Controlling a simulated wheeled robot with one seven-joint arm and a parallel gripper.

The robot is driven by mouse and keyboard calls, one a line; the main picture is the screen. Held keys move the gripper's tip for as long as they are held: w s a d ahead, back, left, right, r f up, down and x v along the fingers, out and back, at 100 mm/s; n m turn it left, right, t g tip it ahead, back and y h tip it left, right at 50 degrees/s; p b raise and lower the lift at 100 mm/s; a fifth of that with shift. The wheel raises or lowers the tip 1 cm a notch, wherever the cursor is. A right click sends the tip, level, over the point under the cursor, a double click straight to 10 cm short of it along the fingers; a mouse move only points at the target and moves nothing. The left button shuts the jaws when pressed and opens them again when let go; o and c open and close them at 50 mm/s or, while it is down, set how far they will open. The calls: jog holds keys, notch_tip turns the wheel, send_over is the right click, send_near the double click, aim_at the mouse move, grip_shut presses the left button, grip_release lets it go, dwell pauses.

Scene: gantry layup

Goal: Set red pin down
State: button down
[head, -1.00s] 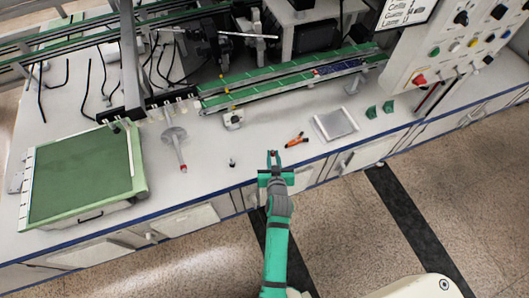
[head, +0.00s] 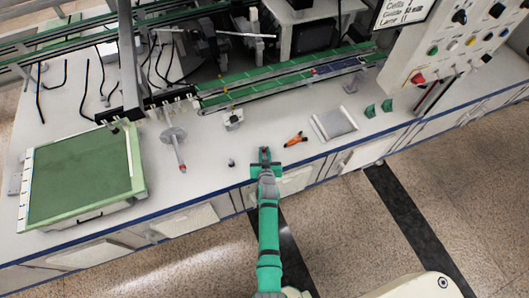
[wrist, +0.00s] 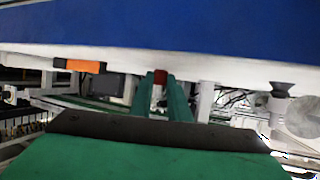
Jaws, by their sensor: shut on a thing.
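My gripper (head: 265,153) is over the front part of the white bench, close to its blue front edge. In the wrist view its two green fingers (wrist: 160,94) are shut on the red pin (wrist: 159,77), which shows as a small red piece between the fingertips. In the head view the pin is too small to make out clearly. Whether its lower end touches the bench cannot be told.
An orange-and-black tool (head: 295,139) lies to the right, with a grey tray (head: 334,123) beyond. To the left are a small dark peg (head: 231,162) and a red-tipped spindle with a disc (head: 174,135). A green-topped box (head: 80,175) stands far left.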

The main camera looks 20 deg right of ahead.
jog(key=shift+f, duration=0.1)
jog(key=c, duration=1.7)
grip_release()
jog(key=shift+o, duration=0.2)
jog(key=v, duration=1.2)
